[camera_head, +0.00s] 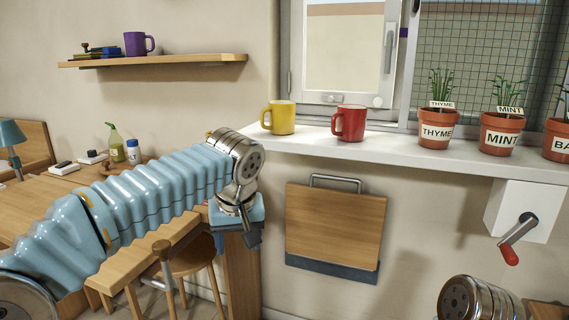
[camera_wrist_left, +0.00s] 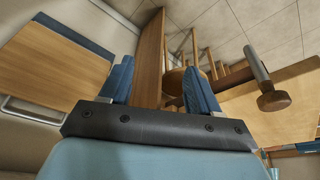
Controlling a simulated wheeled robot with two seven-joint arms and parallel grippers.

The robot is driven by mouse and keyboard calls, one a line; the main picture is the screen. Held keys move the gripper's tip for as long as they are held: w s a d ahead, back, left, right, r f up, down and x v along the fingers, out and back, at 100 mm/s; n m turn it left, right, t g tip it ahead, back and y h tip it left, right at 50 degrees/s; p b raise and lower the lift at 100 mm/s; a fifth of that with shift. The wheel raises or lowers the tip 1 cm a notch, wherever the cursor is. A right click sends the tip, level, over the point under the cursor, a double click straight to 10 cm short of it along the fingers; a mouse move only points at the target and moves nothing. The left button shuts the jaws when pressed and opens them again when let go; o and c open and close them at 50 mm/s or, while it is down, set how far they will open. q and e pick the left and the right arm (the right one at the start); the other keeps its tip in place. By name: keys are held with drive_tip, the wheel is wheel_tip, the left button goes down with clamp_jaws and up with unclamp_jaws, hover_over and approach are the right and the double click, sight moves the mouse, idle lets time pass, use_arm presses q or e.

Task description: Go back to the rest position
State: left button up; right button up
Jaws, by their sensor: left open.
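My left arm reaches in from the left in the head view, and its left gripper (camera_head: 238,240) hangs below the wrist, left of the wooden lid. The left wrist view shows its two blue fingers (camera_wrist_left: 160,88) spread apart with nothing held between them. The wooden lid (camera_head: 335,225) is upright against the wall below the sill, with a metal handle on its top edge and a blue-grey strip along its bottom. It also shows in the left wrist view (camera_wrist_left: 50,68), apart from the fingers. Part of my right arm shows at the lower right; its gripper is out of view.
The window sill (camera_head: 400,150) holds a yellow mug (camera_head: 281,117), a red mug (camera_head: 350,122) and potted herbs. A white box with a crank (camera_head: 515,240) sits below it. A wooden table (camera_head: 60,190) and stool (camera_head: 190,258) stand at left.

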use_arm(q)
wheel_tip(320, 180, down, 28)
drive_tip(key=d+m+g+h, duration=0.3)
drive_tip(key=s+a+f+n+h, duration=0.1)
drive_tip(key=s+a+f, duration=0.1)
drive_tip(key=s+f, duration=0.8)
drive_tip(key=s+a+f+n+h, duration=0.1)
drive_tip(key=s+a+f, duration=0.2)
drive_tip(key=s+f, duration=0.8)
drive_tip(key=shift+f, duration=0.9)
